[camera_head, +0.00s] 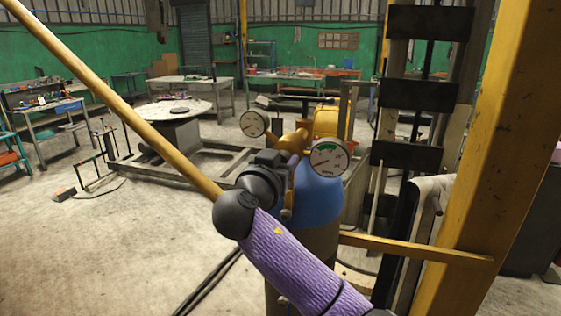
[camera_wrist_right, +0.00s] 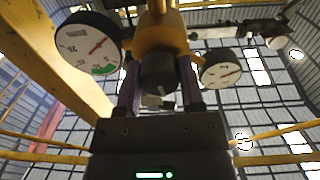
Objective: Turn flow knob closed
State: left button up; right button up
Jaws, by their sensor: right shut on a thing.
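The regulator (camera_head: 300,140) is brass-yellow and sits on top of a cylinder with a blue shoulder (camera_head: 318,195). It carries a left gauge (camera_head: 253,123) and a right gauge (camera_head: 329,158). In the wrist view the dark flow knob (camera_wrist_right: 157,72) points at the camera below the brass body (camera_wrist_right: 160,38), with a gauge on each side. My right gripper (camera_wrist_right: 159,88) has one finger on either side of the knob and is shut on it. In the head view my right gripper (camera_head: 288,172) is at the regulator's front and hides the knob. My left gripper is out of view.
A yellow post (camera_head: 495,150) and a yellow rail (camera_head: 415,249) stand close on the right. A long yellow pole (camera_head: 120,105) crosses the upper left. A round table (camera_head: 173,110) and workbenches (camera_head: 200,88) stand behind. The floor at left is mostly clear.

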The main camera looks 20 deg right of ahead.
grip_shut()
jog(key=n+p, duration=0.1)
jog(key=n, duration=0.3)
jog(key=n+p, duration=0.2)
jog(key=n, duration=0.1)
jog(key=shift+r+n, duration=0.1)
jog(key=shift+n, duration=0.3)
jog(key=n+p, duration=0.2)
jog(key=n, duration=0.2)
jog(key=shift+n+p, duration=1.4)
jog(key=shift+n, duration=0.8)
